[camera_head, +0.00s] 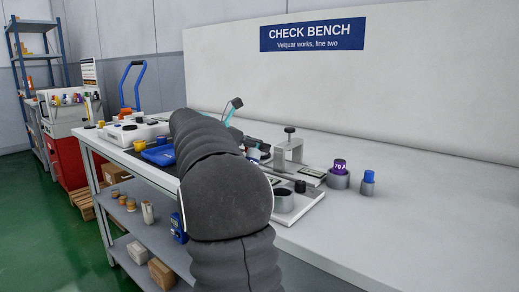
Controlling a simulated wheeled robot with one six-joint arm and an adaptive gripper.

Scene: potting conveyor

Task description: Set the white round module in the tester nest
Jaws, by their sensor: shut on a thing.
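My gripper (257,146) shows only in part, just beyond my large dark arm, which hides much of it. It is shut on a small white piece (253,154), which looks like the white round module, left of the tester. The tester is a pale base plate (304,208) on the bench with a grey metal clamp frame (290,150) and a black knob on top. A round grey cup with a dark opening (284,200), which looks like the nest, sits at its near end. A black knob (300,187) stands beside the cup. The module and cup are apart.
A grey holder with a purple piece (339,176) and a smaller one with a blue piece (368,183) stand right of the tester. A blue tray (159,156) and a white box (133,134) lie left of my arm. The bench's right side is clear.

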